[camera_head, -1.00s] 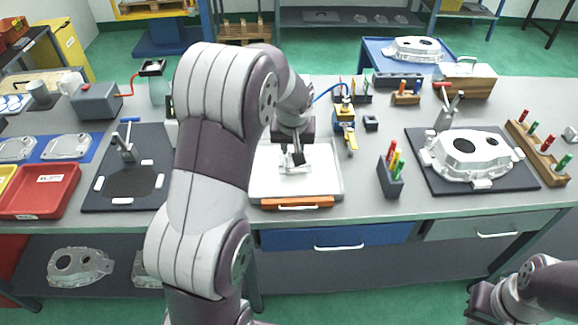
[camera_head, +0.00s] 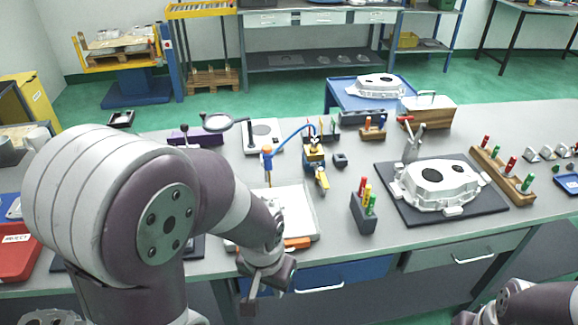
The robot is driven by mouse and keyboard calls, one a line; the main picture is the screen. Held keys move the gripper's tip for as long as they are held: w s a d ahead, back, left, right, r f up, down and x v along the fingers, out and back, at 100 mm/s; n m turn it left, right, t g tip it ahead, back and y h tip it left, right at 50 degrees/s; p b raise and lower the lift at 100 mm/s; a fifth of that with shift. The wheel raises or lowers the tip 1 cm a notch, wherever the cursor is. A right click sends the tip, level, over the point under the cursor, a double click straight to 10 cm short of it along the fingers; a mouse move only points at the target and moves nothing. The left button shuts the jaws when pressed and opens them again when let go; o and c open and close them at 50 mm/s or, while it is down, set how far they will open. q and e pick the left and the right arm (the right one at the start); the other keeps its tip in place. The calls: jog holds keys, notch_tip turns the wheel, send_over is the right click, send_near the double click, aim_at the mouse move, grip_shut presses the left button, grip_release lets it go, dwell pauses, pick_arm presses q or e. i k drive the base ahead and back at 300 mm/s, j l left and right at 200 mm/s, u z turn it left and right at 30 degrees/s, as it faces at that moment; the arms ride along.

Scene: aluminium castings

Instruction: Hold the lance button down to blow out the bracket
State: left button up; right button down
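A slim orange lance with a blue head (camera_head: 267,160) stands behind the white tray, with a blue hose running right from it. The white tray (camera_head: 305,222) with an orange handle lies at the front of the bench, partly behind my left forearm. I cannot make out a bracket in it now. My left gripper (camera_head: 248,303) points down in front of the bench edge, near the blue drawer. Its fingers are seen edge-on, so I cannot tell if they are open or hold anything. My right gripper (camera_head: 466,318) is cut off at the bottom edge.
A large casting (camera_head: 440,185) lies on a dark mat. A red reject bin (camera_head: 15,255) is at far left. A round magnifier (camera_head: 217,122) stands behind.

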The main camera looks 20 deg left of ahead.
aim_at(266, 148)
jog(key=u, duration=1)
